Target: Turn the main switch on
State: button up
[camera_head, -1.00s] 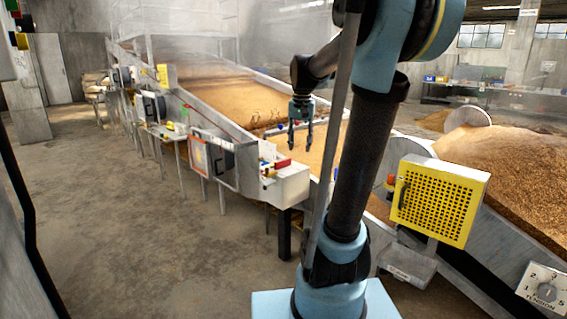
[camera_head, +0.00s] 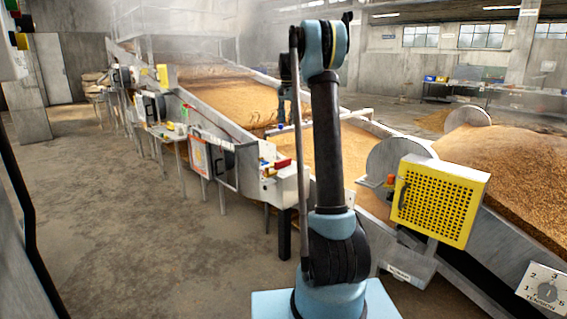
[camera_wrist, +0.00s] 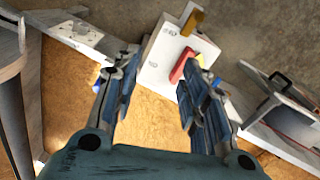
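A white control box (camera_head: 290,186) stands at the near side of the grain conveyor, left of my arm in the head view. In the wrist view the white box (camera_wrist: 155,62) carries the red handle (camera_wrist: 182,66) and a yellow-brown part (camera_wrist: 191,21). I cannot read which control is the main switch. My gripper (camera_wrist: 160,78) is open and empty, with the box beyond its fingers and the red handle near the right fingertip. In the head view my gripper (camera_head: 289,122) hangs above the grain, behind the box.
The grain bed (camera_head: 228,98) runs behind the box. A yellow perforated guard (camera_head: 440,201) and a tension dial (camera_head: 547,291) stand at the right. A panel with an orange frame (camera_head: 198,156) is left of the box. The floor (camera_head: 120,230) at the left is clear.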

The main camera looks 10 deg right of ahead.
jog(key=w+f+m, duration=0.2)
jog(key=w+f, duration=0.6)
jog(key=w, duration=0.6)
send_near(278, 162)
jog(key=shift+m+g, duration=0.3)
jog(key=w+d+f, duration=0.1)
jog(key=f, duration=0.2)
jog(key=w+d+f, duration=0.1)
jog(key=f, duration=0.2)
jog(key=w+d+f, duration=0.1)
jog(key=w+f, duration=0.1)
jog(key=f, duration=0.1)
jog(key=shift+w+d+f, duration=0.1)
jog(key=shift+d+f, duration=0.15)
jog(key=shift+f, duration=0.15)
jog(key=shift+c, duration=0.2)
grip_shut()
